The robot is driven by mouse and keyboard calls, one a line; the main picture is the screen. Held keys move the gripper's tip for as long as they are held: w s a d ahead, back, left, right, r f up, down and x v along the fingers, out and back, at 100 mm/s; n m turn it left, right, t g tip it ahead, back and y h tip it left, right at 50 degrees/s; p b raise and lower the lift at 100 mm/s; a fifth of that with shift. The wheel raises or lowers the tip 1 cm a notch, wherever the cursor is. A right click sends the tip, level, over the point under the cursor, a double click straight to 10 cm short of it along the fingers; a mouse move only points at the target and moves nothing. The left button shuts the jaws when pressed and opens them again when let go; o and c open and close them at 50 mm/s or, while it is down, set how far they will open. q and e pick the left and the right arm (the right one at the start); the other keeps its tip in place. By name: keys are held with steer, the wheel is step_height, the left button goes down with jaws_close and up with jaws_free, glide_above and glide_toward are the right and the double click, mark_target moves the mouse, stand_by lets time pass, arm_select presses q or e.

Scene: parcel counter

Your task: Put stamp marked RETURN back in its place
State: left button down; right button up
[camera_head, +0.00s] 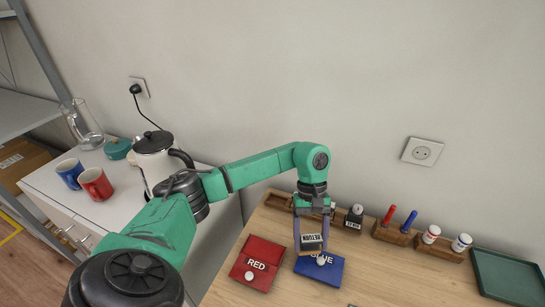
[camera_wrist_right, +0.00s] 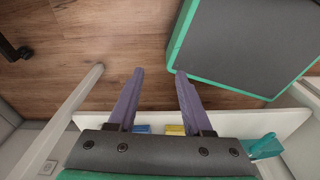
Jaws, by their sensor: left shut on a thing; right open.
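The stamp marked RETURN (camera_head: 312,243) is a dark block with a white label. My left gripper (camera_head: 311,234) points down and is shut on it, at the back edge of the blue ink pad (camera_head: 319,269). I cannot tell whether the stamp touches the pad. A wooden stamp rack (camera_head: 279,201) stands behind the gripper, partly hidden by it. Another dark stamp (camera_head: 354,217) stands at the rack's right end. My right gripper (camera_wrist_right: 160,72) is open and empty in the right wrist view, with wooden floor beyond its fingers.
The red ink pad (camera_head: 257,264) lies left of the blue one. Wooden holders with red and blue markers (camera_head: 391,234) and white bottles (camera_head: 438,247) stand right of the rack. A green tray (camera_head: 509,277) is far right. Mugs (camera_head: 95,184) and a kettle (camera_head: 153,157) stand left.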

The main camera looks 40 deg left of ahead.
arm_select(q)
steer(key=w+a+r+n+t+y+p, duration=0.1)
steer(key=w+a+r+n+t+y, duration=0.15)
steer(key=a+n, duration=0.55)
steer(key=w+a+r+n+t+y+p, duration=0.1)
steer(key=w+a+r+n+t, duration=0.25)
steer(key=n, duration=0.95)
steer(key=w+a+r+n+t+y+p, duration=0.15)
steer(key=w+a+n, duration=0.25)
steer(key=a+n, duration=0.45)
steer(key=shift+n+t, duration=0.35)
steer(key=shift+n, duration=0.4)
steer(key=f+b, duration=0.2)
steer(key=f, duration=0.1)
steer(key=d+f+b, duration=0.1)
steer(key=f, duration=0.1)
steer(key=shift+s, duration=0.15)
arm_select(e)
steer(key=s+d, duration=0.1)
steer(key=d, duration=0.1)
steer(key=shift+s+d+r, duration=0.2)
steer(key=shift+s+d, duration=0.15)
arm_select(q)
steer(key=shift+r, duration=0.1)
arm_select(e)
steer(key=shift+a, duration=0.1)
